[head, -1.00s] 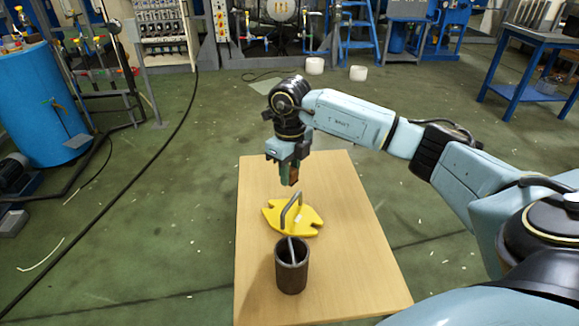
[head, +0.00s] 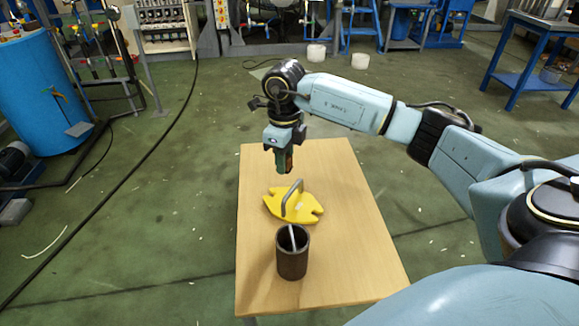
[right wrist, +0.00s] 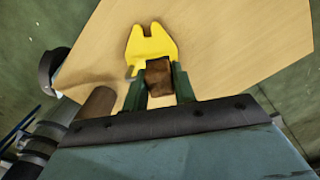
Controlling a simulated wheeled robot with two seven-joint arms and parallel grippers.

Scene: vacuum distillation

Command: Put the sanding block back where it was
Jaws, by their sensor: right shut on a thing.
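The sanding block (right wrist: 159,76) is a small brown block between the two dark green fingers of my right gripper (right wrist: 160,88) in the right wrist view. The right gripper (head: 284,170) is shut on it and points down over the far part of the wooden table in the head view. In that view the fingers hide most of the block. The gripper is above the table, just beyond a yellow notched plate (head: 272,206) with a grey bent handle. My left gripper is not in view.
A dark round cup (head: 292,262) with a thin rod in it stands nearer on the wooden table (head: 345,235). The table's right side and far right are bare. A blue tank (head: 40,95) and a blue bench (head: 525,80) stand away from the table.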

